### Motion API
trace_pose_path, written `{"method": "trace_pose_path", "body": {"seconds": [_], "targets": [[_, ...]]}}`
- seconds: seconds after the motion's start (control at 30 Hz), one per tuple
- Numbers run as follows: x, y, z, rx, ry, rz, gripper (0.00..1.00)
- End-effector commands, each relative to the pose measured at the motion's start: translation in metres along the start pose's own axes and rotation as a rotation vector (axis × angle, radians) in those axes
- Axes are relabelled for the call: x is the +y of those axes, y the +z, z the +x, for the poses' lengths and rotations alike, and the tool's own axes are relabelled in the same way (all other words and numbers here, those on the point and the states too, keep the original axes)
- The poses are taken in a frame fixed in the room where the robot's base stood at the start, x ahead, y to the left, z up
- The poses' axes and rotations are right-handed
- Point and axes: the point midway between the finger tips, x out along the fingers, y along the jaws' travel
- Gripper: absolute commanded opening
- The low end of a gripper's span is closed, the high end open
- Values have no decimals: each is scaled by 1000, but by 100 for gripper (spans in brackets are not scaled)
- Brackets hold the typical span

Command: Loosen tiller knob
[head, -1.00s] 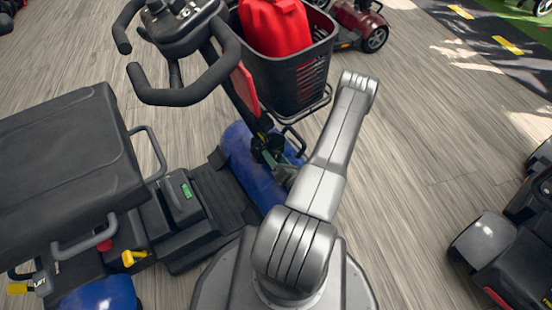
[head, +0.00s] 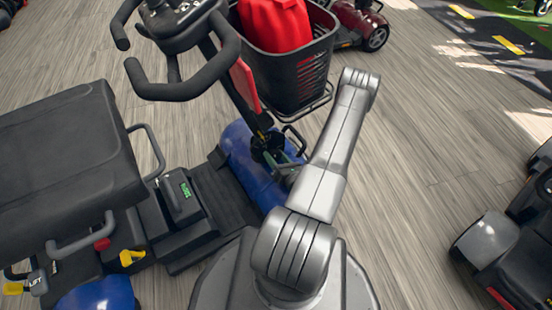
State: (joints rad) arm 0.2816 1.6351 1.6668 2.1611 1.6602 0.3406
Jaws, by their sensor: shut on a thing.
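The blue scooter's black tiller (head: 243,96) rises from the front of its floorboard to looped handlebars (head: 185,75). The dark tiller knob (head: 259,147) is low on the tiller, beside its pivot and just above the blue front body (head: 240,150). My gripper (head: 270,152) is small in the head view at the end of my grey arm. It is shut on the knob from the right. The fingers and much of the knob are dark and partly hidden, so the knob's turn cannot be read.
A black basket (head: 305,85) holding a red container (head: 275,25) hangs above my gripper, close to my forearm. The scooter's seat (head: 65,155) is on the left. Other scooters stand at the right (head: 490,245) and back (head: 360,22). Open wooden floor (head: 430,160) lies between.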

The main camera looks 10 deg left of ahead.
Motion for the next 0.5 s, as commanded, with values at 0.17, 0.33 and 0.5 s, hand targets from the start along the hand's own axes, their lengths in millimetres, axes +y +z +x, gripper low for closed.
{"method": "trace_pose_path", "body": {"seconds": [0.17, 0.33, 0.5], "targets": [[0, -1, 0, -1, 0, -109, 26], [0, 0, 0, -1, 0, -180, 26], [0, 0, 0, -1, 0, -218, 26]]}}
